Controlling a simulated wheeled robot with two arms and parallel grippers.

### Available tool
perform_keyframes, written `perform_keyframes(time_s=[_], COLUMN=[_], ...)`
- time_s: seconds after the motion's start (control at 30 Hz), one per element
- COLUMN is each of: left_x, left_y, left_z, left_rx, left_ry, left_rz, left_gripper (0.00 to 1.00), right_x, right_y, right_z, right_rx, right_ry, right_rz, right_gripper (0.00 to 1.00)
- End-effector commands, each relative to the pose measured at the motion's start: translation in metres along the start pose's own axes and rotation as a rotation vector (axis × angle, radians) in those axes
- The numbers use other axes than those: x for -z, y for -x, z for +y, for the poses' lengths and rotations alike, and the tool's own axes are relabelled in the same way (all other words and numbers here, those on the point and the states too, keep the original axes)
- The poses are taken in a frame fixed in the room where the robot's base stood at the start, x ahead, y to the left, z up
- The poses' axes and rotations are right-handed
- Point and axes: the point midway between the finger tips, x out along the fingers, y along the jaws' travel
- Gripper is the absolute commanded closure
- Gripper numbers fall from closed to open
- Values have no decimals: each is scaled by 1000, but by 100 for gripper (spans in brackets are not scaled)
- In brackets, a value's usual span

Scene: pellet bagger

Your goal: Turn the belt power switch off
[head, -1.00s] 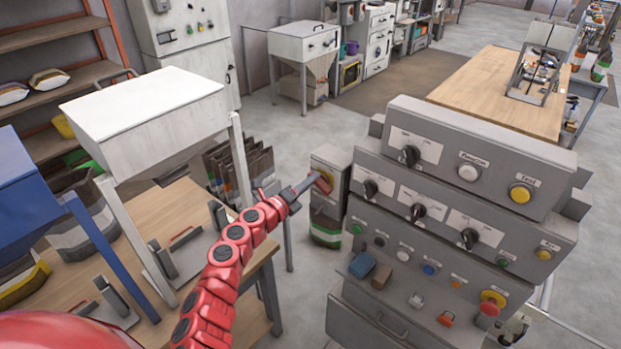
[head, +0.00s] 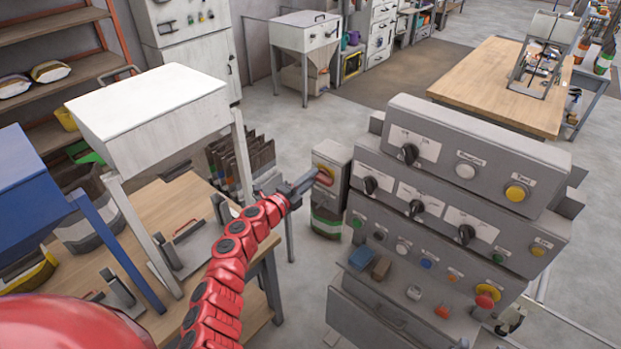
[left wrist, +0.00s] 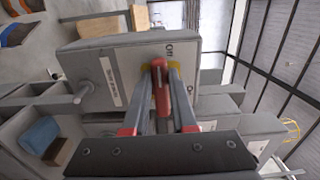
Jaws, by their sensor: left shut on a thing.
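The belt power switch is a red handle (left wrist: 161,92) on a yellow plate, on the face of a small grey box (left wrist: 128,68) with a label strip and position marks. In the head view the switch (head: 325,174) sits on the grey box (head: 338,158) left of the big control console. My left gripper (head: 308,183) reaches it from the left. In the left wrist view the two fingers of this gripper (left wrist: 168,100) are shut on the red handle, one on each side. The fingers partly hide the handle in the head view. My right gripper is not in view.
The grey control console (head: 455,205) with many knobs and buttons stands close on the right. A white hopper (head: 150,105) and a wooden table (head: 180,205) are on the left.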

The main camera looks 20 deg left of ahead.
Motion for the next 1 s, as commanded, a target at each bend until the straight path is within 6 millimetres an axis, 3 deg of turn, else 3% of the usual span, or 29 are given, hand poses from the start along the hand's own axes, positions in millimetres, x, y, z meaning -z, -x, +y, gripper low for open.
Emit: perform_keyframes(time_s=[0.23,0.27,0.43,0.77,1.0], left_x=[-1,-1,-1,-1,-2], left_y=[0,0,0,1,24], left_z=[-1,-1,-1,0,2], left_rx=[2,2,2,1,0], left_ry=[2,2,1,-1,-7], left_rz=[-2,-2,-2,-2,-1], left_gripper=[100,73,45,45,45], right_x=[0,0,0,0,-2], right_y=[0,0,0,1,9], right_z=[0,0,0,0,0], right_rx=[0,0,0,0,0], right_ry=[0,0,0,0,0], right_rz=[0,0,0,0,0], right_gripper=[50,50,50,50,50])
